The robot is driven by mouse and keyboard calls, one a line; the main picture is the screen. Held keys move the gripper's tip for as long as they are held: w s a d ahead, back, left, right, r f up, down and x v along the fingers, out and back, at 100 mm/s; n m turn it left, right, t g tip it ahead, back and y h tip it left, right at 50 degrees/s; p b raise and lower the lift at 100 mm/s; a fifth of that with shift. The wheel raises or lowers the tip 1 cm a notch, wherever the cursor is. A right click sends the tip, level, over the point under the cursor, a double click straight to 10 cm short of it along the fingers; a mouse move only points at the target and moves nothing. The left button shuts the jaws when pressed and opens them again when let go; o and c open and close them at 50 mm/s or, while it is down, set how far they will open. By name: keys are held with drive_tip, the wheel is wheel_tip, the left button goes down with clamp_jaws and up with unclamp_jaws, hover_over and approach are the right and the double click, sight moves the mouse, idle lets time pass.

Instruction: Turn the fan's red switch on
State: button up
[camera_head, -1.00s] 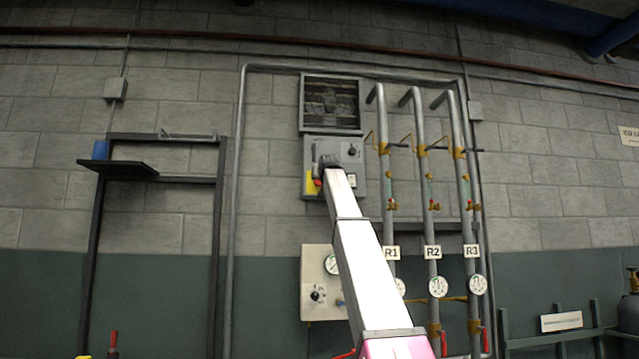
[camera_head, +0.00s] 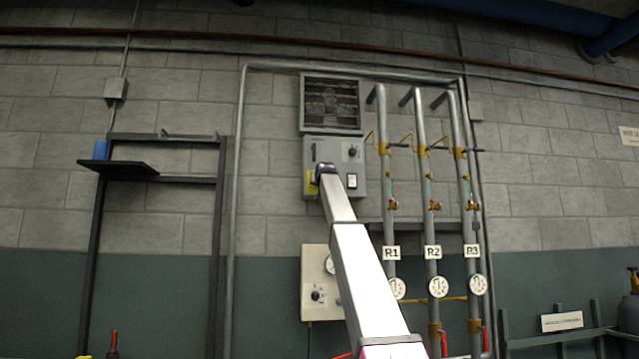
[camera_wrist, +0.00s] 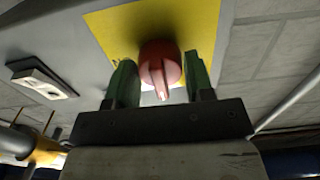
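The red switch (camera_wrist: 160,68) is a round knob with a raised grip on a yellow plate (camera_wrist: 105,28) in the wrist view. My gripper (camera_wrist: 162,82) has its two green fingers apart, one on each side of the knob. I cannot tell whether either finger touches it. In the head view my gripper (camera_head: 323,170) is in front of the lower left of the grey control box (camera_head: 340,152). The yellow plate (camera_head: 310,183) shows beside it, and the knob is hidden there. The fan (camera_head: 331,103) sits behind a grille above the box.
The box also has a black knob (camera_head: 352,152) and a white rocker switch (camera_head: 352,181), which shows in the wrist view (camera_wrist: 40,80). Pipes with valves (camera_head: 421,190) stand to the right. A gauge panel (camera_head: 315,285) is below.

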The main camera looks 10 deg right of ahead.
drive_tip(key=c, duration=0.4)
drive_tip(key=shift+m, duration=0.4)
drive_tip(key=m, duration=0.3)
drive_tip(key=shift+m, duration=0.3)
drive_tip(key=m, duration=0.3)
drive_tip(key=shift+m, duration=0.3)
drive_tip(key=m, duration=0.5)
drive_tip(key=shift+m, duration=2.5)
